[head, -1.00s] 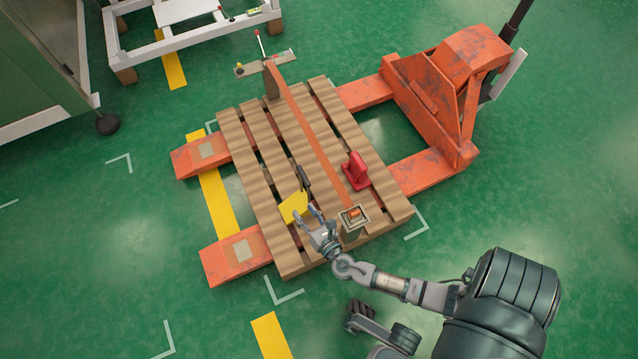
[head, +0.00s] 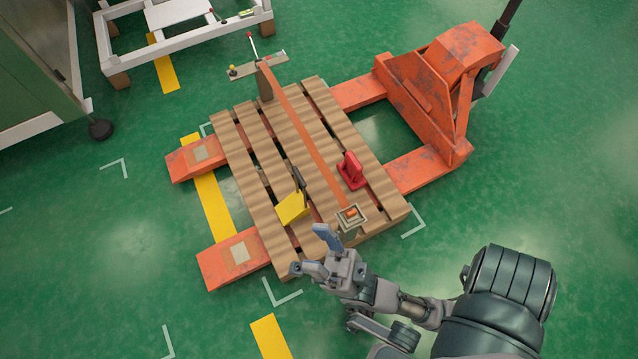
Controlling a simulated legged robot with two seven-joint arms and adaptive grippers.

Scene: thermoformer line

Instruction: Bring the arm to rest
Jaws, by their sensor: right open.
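My right gripper (head: 318,250) is open, with its two grey fingers spread and nothing between them. In the head view it appears over the near edge of the wooden pallet (head: 316,95). Its arm comes in from the lower right, bent, and hides part of the pallet's near corner. The yellow piece (head: 292,208) with a dark handle lies on the pallet, beyond the fingers and apart from them. My left gripper does not show.
The pallet rests on an orange pallet jack (head: 430,90). On it are a red bracket-like object (head: 351,171), a long orange bar (head: 300,130) and a small square post (head: 351,216). A white frame (head: 185,35) stands at the back left.

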